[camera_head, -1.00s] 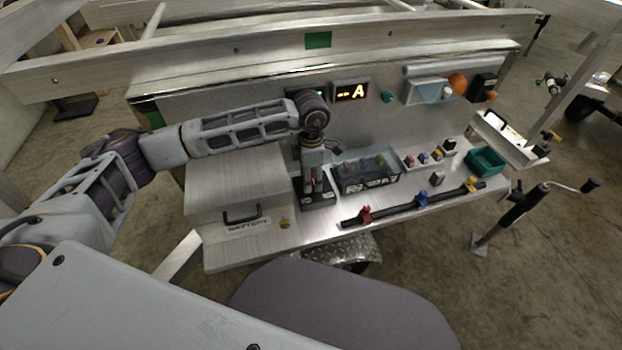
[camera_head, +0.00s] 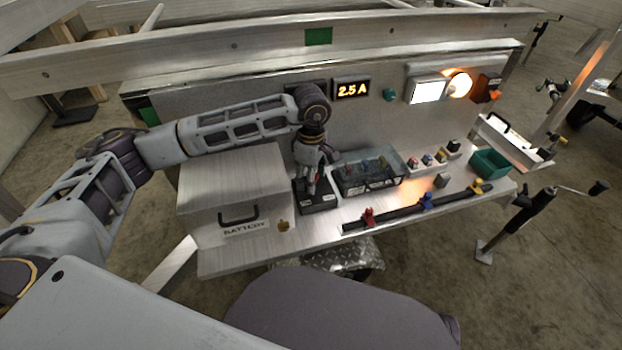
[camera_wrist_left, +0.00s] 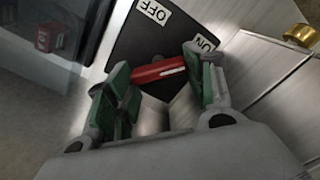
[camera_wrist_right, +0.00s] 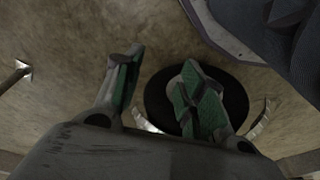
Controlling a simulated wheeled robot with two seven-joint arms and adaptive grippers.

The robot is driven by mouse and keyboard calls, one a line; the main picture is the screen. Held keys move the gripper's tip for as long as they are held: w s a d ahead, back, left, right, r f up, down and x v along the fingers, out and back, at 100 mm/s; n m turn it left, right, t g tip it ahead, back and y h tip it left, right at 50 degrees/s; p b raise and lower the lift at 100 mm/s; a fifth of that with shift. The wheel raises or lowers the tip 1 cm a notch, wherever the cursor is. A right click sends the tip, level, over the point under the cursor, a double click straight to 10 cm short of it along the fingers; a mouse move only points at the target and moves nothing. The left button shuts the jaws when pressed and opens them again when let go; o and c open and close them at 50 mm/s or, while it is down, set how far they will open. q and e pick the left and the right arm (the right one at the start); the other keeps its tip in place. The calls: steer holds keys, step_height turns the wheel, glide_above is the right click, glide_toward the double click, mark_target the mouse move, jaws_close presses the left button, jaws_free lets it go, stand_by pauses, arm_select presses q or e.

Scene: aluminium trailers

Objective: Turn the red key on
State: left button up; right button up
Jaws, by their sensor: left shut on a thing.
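The red key (camera_wrist_left: 158,72) sits on a black switch plate (camera_wrist_left: 150,38) with white OFF and ON labels. In the left wrist view its one end lies by the ON label (camera_wrist_left: 203,44). My left gripper (camera_wrist_left: 160,85) is shut on the key, with green pads at its two ends. In the head view the left gripper (camera_head: 312,182) reaches down onto the switch plate (camera_head: 318,204), and hides most of the key. The display (camera_head: 352,90) reads 2.5 A. My right gripper (camera_wrist_right: 155,90) is open and empty above the floor.
The battery box (camera_head: 232,190) stands left of the switch. A clear-lidded fuse box (camera_head: 350,180) stands close on its right.

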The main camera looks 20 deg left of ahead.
arm_select(q)
steer(key=shift+w+m, duration=0.1)
steer(key=shift+m, duration=0.4)
arm_select(e)
steer(key=shift+w+a+r, duration=0.1)
steer(key=shift+w+r, duration=0.05)
steer(key=shift+r, duration=0.2)
arm_select(q)
steer(key=o, duration=1)
steer(key=shift+r, duration=0.15)
step_height(320, 180, up, 12)
stand_by(0.5)
